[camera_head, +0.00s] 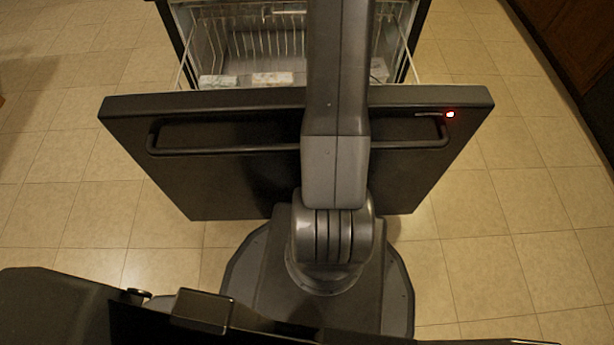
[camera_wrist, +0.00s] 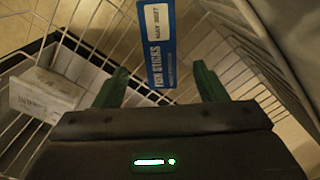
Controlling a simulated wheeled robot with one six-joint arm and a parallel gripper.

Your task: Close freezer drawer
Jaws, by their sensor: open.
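The freezer drawer (camera_head: 240,185) is pulled out, with its dark front panel facing me. A long bar handle (camera_head: 225,150) runs across the panel, and a small red light shows at its right end. The white wire basket (camera_head: 225,42) behind the panel is exposed and also shows in the wrist view (camera_wrist: 91,55). My arm reaches over the panel and hides its middle. My gripper (camera_wrist: 160,82) has green fingers spread apart, over or inside the basket. A blue and white fish sticks box (camera_wrist: 158,50) shows between and beyond the fingers; I cannot tell its distance.
White packages (camera_head: 272,79) lie in the basket just behind the panel. A white box (camera_wrist: 45,98) lies at the left in the wrist view. Tiled floor (camera_head: 530,215) is clear on both sides of the drawer. Brown cabinets (camera_head: 580,40) stand at the upper right.

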